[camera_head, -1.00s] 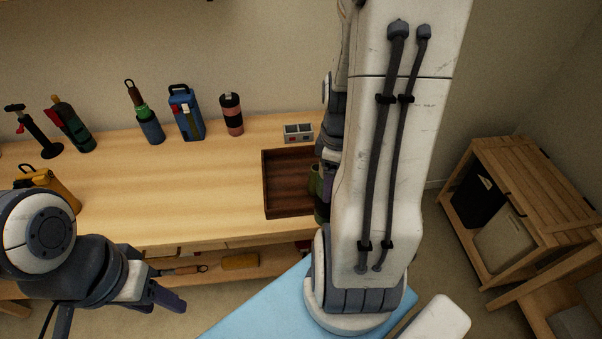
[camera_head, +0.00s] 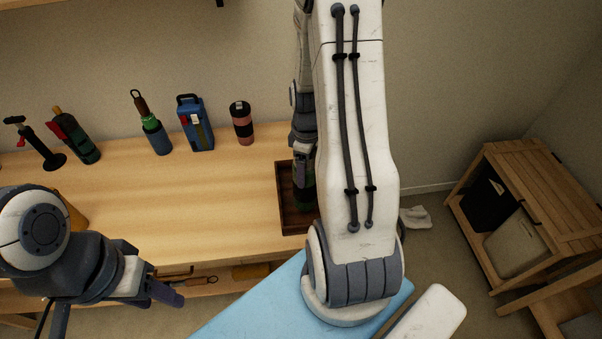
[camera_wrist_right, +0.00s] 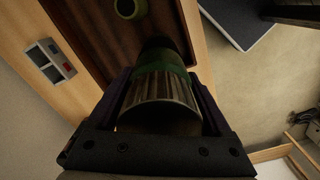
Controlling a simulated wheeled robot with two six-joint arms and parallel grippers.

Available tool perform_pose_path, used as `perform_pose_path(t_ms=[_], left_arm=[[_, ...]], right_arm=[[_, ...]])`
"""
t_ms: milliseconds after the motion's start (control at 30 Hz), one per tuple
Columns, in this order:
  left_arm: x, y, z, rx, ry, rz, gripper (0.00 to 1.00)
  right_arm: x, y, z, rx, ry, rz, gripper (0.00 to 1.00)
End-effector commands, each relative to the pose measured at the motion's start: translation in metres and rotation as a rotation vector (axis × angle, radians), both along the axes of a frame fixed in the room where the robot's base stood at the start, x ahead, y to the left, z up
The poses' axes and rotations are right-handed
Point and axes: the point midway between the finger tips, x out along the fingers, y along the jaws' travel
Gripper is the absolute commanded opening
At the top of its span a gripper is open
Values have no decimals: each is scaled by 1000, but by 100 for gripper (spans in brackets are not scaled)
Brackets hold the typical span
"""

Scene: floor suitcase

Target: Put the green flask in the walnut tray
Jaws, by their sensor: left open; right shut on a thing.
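The green flask (camera_wrist_right: 162,72) is between the fingers of my right gripper (camera_wrist_right: 160,98) in the right wrist view, its ribbed grey end towards the camera. The walnut tray (camera_wrist_right: 85,22) lies behind it there. In the head view the tray (camera_head: 284,212) is at the right end of the bench, partly hidden by my right arm. My right gripper (camera_head: 303,165) and the dark green flask (camera_head: 304,194) show over the tray. I cannot tell whether the flask touches the tray floor. My left gripper (camera_head: 122,312) is open and empty, in front of the bench.
An olive round thing (camera_wrist_right: 128,8) shows in the tray in the wrist view. A grey box with coloured buttons (camera_wrist_right: 50,62) stands beside the tray. A pink and black tumbler (camera_head: 242,124) and blue canister (camera_head: 196,124) stand along the back. The bench middle (camera_head: 180,195) is clear.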

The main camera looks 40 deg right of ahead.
Motion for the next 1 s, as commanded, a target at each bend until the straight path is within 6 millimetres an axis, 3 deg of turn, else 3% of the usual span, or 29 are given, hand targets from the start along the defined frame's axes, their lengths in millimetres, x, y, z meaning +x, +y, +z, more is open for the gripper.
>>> perform_pose_path(t_ms=[200,533,967,1000], left_arm=[[0,0,6,0,0,0,50],[0,0,17,0,0,1,50],[0,0,14,0,0,1,50],[0,0,13,0,0,1,50]], right_arm=[[21,1,-12,0,0,2,0],[22,1,-47,1,2,3,0],[22,1,-56,0,-1,3,0],[22,1,-57,0,0,3,87]])
